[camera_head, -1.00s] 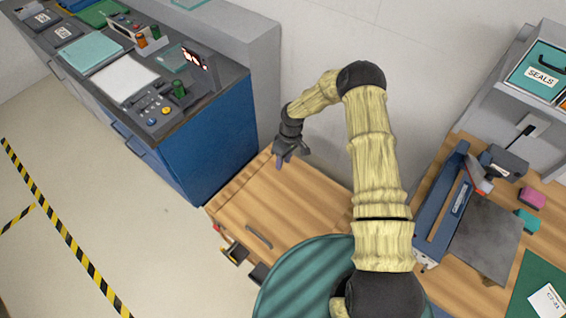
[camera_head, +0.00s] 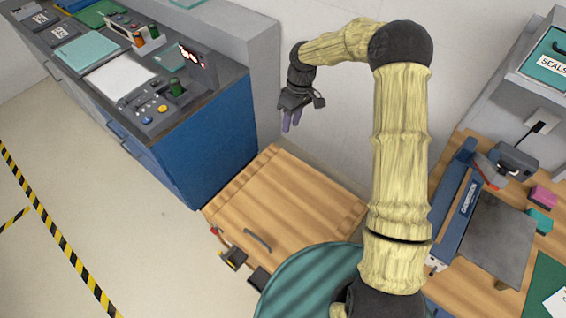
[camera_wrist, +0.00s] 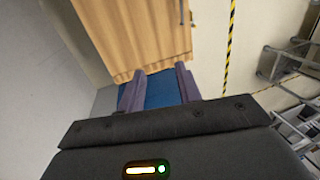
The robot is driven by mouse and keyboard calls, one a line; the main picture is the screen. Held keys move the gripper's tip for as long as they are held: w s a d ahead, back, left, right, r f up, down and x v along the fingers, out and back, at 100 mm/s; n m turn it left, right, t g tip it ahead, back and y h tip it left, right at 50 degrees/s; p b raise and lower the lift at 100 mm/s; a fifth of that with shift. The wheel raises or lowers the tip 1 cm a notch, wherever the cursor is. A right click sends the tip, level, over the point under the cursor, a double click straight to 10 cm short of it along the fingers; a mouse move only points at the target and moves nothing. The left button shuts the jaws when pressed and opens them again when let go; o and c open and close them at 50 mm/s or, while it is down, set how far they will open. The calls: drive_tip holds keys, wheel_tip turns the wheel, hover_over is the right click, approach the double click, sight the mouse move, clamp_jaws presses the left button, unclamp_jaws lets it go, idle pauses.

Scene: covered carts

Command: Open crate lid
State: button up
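The wooden crate lid (camera_head: 290,205) lies flat and shut, with a dark bar handle (camera_head: 257,240) near its front left edge. In the wrist view the lid (camera_wrist: 135,35) fills the top middle, with part of the handle (camera_wrist: 182,14) at its right edge. My gripper (camera_head: 288,124) hangs beyond the lid's far corner in the head view, apart from the lid and well away from the handle. In the wrist view my gripper's two fingers (camera_wrist: 159,90) stand apart with nothing held between them. A blue surface shows behind them.
A blue cabinet (camera_head: 205,140) with a control top stands left of the crate. A round green striped top (camera_head: 300,285) is in front of it. A workbench with a blue sealing device (camera_head: 455,210) is at right. Floor at left is clear.

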drive_tip(key=shift+r, duration=0.1)
drive_tip(key=c, duration=0.3)
drive_tip(key=s+a+f+n+h+b, duration=0.1)
drive_tip(key=s+a+f+b, duration=0.1)
drive_tip(key=f, duration=0.4)
drive_tip(key=s+a+f+n+g+h+b, duration=0.1)
drive_tip(key=s+a+f+b, duration=0.2)
drive_tip(key=f, duration=0.3)
drive_tip(key=s+a+f+n+g+h+b, duration=0.1)
drive_tip(key=s+a+f+h+b, duration=0.1)
drive_tip(key=s+f+b, duration=0.2)
wheel_tip(320, 180, down, 2)
drive_tip(key=shift+a+b, duration=0.15)
drive_tip(key=shift+b, duration=0.3)
clamp_jaws()
drive_tip(key=n+t+h+b, duration=0.9)
drive_tip(key=h+b, duration=0.3)
drive_tip(key=b, duration=1.1)
hover_over(258, 259)
wheel_tip(258, 259, down, 30)
drive_tip(key=shift+a+f, duration=0.1)
drive_tip(key=s+a+f+n+t+y+b, duration=0.2)
drive_tip(key=s+a+f+n+t+b, duration=0.3)
drive_tip(key=t+b, duration=0.5)
wheel_tip(258, 259, down, 2)
drive_tip(key=shift+s+f+n+t+b, duration=0.2)
drive_tip(key=shift+s+n+t+b, duration=0.2)
drive_tip(key=shift+t, duration=0.1)
drive_tip(key=shift+a, duration=0.1)
